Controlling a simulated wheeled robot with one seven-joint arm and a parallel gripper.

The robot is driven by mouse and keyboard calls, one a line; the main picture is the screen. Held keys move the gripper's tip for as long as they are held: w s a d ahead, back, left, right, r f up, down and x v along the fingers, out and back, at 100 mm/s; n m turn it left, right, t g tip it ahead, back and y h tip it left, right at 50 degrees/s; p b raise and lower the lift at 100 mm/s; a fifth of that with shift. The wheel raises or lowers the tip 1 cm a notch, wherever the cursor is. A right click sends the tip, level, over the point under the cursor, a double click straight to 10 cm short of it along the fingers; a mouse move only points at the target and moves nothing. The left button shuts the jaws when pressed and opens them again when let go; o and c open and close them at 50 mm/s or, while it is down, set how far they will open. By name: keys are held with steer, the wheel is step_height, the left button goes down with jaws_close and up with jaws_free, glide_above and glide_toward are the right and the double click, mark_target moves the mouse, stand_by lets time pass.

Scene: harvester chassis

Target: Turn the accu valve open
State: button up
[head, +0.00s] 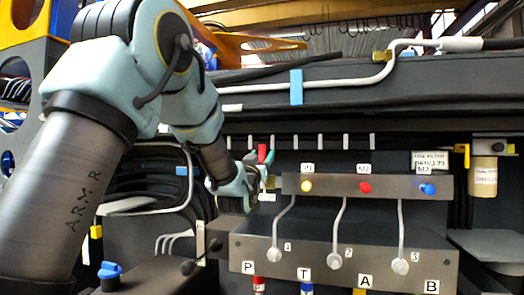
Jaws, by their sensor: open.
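My arm reaches in from the left, and my gripper (258,172) is at its end, left of the upper grey panel with the coloured knobs. It is open, and I see nothing held in it. Small red and green parts (265,155) show right at the gripper; I cannot tell whether they belong to it. No accu valve can be told by a readable label. A black ball-ended lever (188,267) is at the lower left of the manifold, and a blue knob (109,270) stands further left. My arm hides part of the area behind it.
The upper panel (390,190) carries yellow, red and blue knobs marked M1, M2 and M3. Grey pipes lead down to the manifold block (330,255), with ports P, T, A and B below. A filter (484,175) is at the right. Black hoses and a rail run above.

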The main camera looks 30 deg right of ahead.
steer(key=shift+w+d, duration=0.15)
steer(key=shift+w, duration=0.05)
jaws_close()
stand_by(0.4)
stand_by(1.0)
